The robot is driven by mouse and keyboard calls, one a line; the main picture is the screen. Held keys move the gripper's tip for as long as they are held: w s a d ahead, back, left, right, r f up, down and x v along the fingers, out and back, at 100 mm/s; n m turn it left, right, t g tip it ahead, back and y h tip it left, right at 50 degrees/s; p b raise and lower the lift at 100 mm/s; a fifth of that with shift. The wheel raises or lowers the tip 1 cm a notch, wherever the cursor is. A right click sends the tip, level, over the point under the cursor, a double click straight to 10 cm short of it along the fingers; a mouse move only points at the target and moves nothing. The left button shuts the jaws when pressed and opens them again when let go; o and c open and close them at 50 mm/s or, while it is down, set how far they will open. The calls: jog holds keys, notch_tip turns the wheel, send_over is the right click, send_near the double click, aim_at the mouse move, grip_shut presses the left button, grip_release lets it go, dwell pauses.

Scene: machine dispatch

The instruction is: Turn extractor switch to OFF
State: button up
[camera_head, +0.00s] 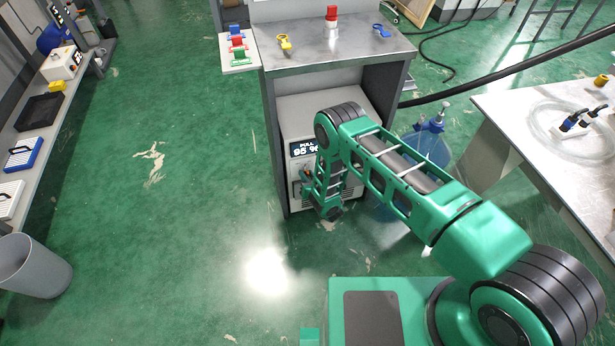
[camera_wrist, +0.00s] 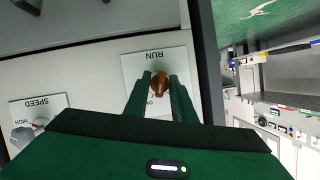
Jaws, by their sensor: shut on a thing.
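The extractor (camera_head: 313,106) is a pale box under the metal bench, with a display (camera_head: 303,148) that appears to read "FULL 95 %". In the wrist view, its front appears upside down. An orange-brown switch knob (camera_wrist: 159,86) sits on a white plate (camera_wrist: 134,68) marked RUN. My gripper (camera_wrist: 161,80) is shut on this knob, one finger on each side. The fingers hide part of the plate, and no OFF mark can be read. In the head view, my arm covers much of the extractor's front.
A second plate (camera_wrist: 20,108) marked SPEED, with its own knob, is at the left in the wrist view. Bench legs flank the extractor. A blue-topped clear container (camera_head: 432,130) stands to its right. A white table (camera_head: 500,100) is further right. Green floor is free on the left.

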jog(key=n+h, duration=0.2)
jog(key=n, duration=0.1)
jog(key=shift+n+t+h, duration=0.4)
jog(key=shift+a+n+t+h, duration=0.1)
jog(key=shift+n+t+h, duration=0.3)
jog(key=shift+n+h, duration=0.8)
jog(key=shift+n, duration=0.5)
jog(key=shift+a, duration=0.1)
jog(key=o, duration=0.7)
jog(key=shift+y, duration=0.3)
jog(key=v, duration=1)
jog(key=shift+s, duration=0.35)
